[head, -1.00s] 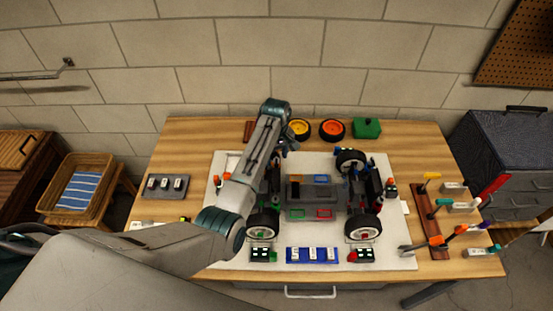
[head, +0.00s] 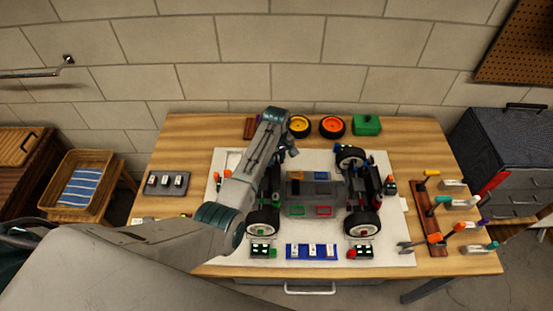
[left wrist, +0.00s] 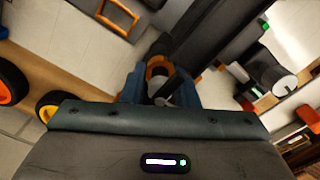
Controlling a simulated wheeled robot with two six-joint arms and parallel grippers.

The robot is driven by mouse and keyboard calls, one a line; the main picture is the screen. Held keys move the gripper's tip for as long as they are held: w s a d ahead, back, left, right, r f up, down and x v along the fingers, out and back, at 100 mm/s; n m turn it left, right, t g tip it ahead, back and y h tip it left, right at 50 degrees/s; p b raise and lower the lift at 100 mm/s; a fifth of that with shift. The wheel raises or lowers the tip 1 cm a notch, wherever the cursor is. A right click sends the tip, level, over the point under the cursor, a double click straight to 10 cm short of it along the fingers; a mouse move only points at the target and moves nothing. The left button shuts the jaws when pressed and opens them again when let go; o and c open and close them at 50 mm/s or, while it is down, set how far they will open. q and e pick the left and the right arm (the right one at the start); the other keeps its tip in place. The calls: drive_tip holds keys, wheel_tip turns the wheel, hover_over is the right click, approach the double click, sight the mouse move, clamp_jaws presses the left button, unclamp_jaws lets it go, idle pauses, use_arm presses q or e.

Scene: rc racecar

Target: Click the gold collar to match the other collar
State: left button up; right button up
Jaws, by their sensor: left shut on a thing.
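The car chassis (head: 302,190) sits on a pale mat in the head view, with wheels at its corners. My left arm reaches over its left side, and its wrist end (head: 290,150) is near the far left corner, hiding that part. In the left wrist view my left gripper (left wrist: 158,90) shows between blue-grey fingers. It is shut on a gold-orange ring (left wrist: 157,68), apparently the gold collar, around a grey piece. The other collar cannot be picked out. My right gripper is not in view.
A yellow-rimmed wheel (head: 299,127), an orange-rimmed wheel (head: 332,127) and a green box (head: 367,125) stand at the back. A blue tray (head: 312,251) lies in front. A tool rack (head: 433,225) stands at the right, a grey tray (head: 166,184) at the left.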

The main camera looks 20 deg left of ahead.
use_arm(q)
drive_tip(key=m+p, duration=0.2)
drive_tip(key=shift+r+m, duration=0.2)
drive_tip(key=shift+m, duration=0.2)
drive_tip(key=shift+f+m, duration=0.15)
drive_tip(key=shift+m, duration=0.75)
drive_tip(key=o, duration=1)
wheel_tip(320, 180, up, 9)
drive_tip(key=shift+r+b, duration=0.15)
drive_tip(key=shift+b, duration=1.05)
drive_tip(key=shift+r, duration=0.75)
drive_tip(key=shift+f, duration=0.1)
